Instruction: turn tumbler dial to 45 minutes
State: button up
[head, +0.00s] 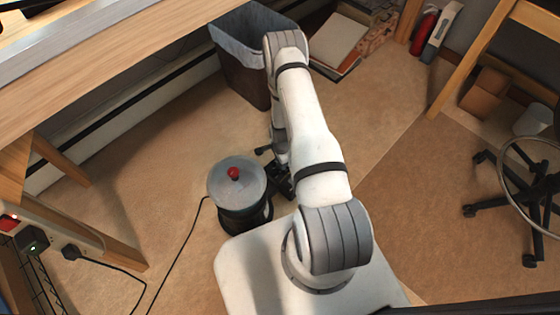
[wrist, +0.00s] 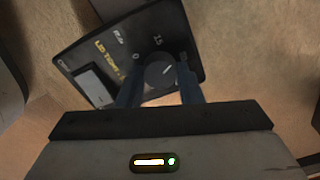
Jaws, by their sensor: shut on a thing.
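The tumbler (head: 238,182) stands on the floor left of my base, with a grey round lid and a red knob (head: 234,173) on top. Its black control panel (wrist: 110,45) fills the upper middle of the wrist view. The dark round dial (wrist: 160,73) sits on this panel, with small white marks around it; a 0 and what looks like 15 can be read. My gripper (wrist: 159,77) is shut on the dial, one finger on each side. In the head view my gripper (head: 283,180) is at the tumbler's right side, partly hidden by my arm. The dial's pointer cannot be made out.
A light rectangular switch (wrist: 97,87) is left of the dial on the panel. A black cord (head: 178,255) runs from the tumbler across the floor. A lined waste bin (head: 240,75) stands behind, and a wooden bench (head: 110,70) is at the left.

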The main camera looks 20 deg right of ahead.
jog(key=m, duration=0.4)
jog(key=shift+s+m+p, duration=0.1)
jog(key=shift+m+p, duration=0.2)
jog(key=m, duration=0.4)
jog(key=shift+m+p, duration=0.3)
jog(key=m, duration=0.4)
jog(key=shift+s+m+p, duration=0.1)
jog(key=shift+m+p, duration=0.2)
jog(key=shift+p, duration=0.05)
jog(key=shift+m, duration=1.9)
jog(key=o, duration=1)
jog(key=shift+c, duration=0.2)
